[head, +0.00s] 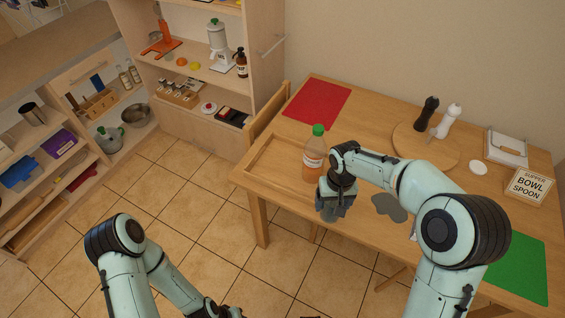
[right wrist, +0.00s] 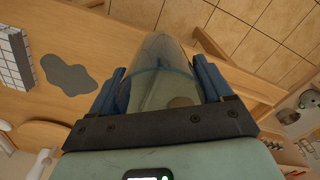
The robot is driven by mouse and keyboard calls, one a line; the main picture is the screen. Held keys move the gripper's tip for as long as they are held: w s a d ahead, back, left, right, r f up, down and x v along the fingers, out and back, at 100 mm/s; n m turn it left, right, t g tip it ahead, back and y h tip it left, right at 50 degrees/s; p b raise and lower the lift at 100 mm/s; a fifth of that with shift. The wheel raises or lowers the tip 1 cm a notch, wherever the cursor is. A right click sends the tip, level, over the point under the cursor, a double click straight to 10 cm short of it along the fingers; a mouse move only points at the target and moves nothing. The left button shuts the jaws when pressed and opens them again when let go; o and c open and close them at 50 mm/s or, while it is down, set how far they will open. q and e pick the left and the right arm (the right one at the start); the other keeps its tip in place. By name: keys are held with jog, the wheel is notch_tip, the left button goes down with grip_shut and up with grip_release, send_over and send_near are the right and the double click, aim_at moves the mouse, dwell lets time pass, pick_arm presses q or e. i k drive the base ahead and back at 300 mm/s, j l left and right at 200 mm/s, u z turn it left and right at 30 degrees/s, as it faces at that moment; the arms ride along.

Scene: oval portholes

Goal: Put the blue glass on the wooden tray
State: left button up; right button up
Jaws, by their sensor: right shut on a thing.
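The blue glass (right wrist: 160,72) is between the fingers of my right gripper (right wrist: 160,88) in the right wrist view; it is clear with a bluish tint. In the head view my right gripper (head: 335,205) points down at the table's front edge, right of the wooden tray, and mostly hides the glass. The wooden tray (head: 268,163) lies at the table's left end. Its right part is partly hidden by the bottle and my right arm. My left gripper (head: 222,311) is only partly in view at the bottom edge, and its fingers cannot be made out.
An orange bottle with a green cap (head: 314,155) stands at the tray's right side, close to my right gripper. A grey patch (head: 389,207), red mat (head: 317,103), round board (head: 425,145) with two mills, sign (head: 529,185) and green mat (head: 517,265) are on the table.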

aim_at(280, 164)
jog(key=i+j, duration=0.9)
jog(key=i, duration=0.05)
